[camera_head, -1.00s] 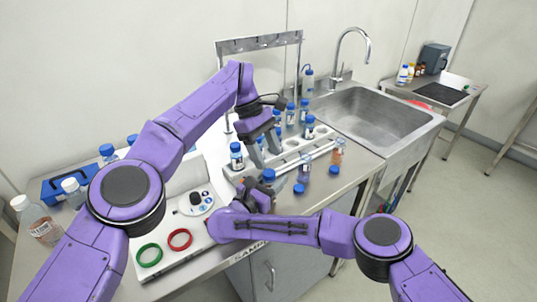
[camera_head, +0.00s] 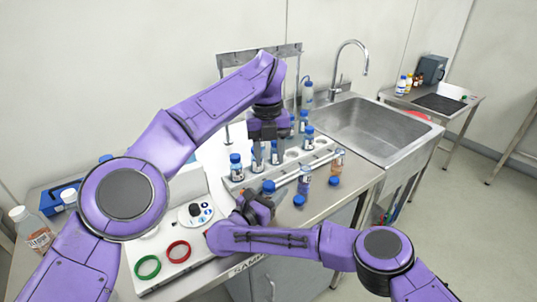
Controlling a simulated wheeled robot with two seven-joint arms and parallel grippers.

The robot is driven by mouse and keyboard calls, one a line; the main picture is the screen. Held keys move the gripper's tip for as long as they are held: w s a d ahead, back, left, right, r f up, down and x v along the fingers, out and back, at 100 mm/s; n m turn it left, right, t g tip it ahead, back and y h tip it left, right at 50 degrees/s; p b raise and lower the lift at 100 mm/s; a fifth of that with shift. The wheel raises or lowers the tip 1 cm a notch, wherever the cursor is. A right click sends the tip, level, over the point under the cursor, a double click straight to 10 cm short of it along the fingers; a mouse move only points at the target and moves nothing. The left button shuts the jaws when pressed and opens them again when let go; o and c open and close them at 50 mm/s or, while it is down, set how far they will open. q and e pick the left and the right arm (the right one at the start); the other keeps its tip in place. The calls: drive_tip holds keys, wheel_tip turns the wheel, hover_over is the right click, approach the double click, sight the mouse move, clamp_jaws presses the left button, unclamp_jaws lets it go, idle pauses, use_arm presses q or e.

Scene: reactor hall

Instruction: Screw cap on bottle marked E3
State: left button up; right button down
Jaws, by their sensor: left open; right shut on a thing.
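My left gripper (camera_head: 266,155) is open, points down with spread fingers above and behind that cap, and holds nothing visible. Two small bottles without caps, one bluish (camera_head: 305,181) and one orange-brown (camera_head: 338,160), stand to the right. Two loose blue caps, one nearer (camera_head: 299,200) and one farther right (camera_head: 334,181), lie on the bench. The E3 mark is too small to read.
A white rack (camera_head: 234,184) holds several blue-capped bottles behind the grippers. A device with a knob (camera_head: 195,212), a green ring (camera_head: 147,267) and a red ring (camera_head: 178,251) lie left. The sink (camera_head: 375,130) is beyond on the right.

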sight(269, 184)
use_arm(q)
drive_tip(key=n, duration=0.6)
drive_tip(key=shift+a+f, duration=0.1)
drive_tip(key=shift+f, duration=0.15)
drive_tip(key=n, duration=0.8)
drive_tip(key=shift+w+n, duration=0.1)
drive_tip(key=shift+n, duration=0.3)
drive_tip(key=shift+f, duration=0.1)
wheel_tip(269, 184, down, 8)
drive_tip(key=shift+c, duration=0.3)
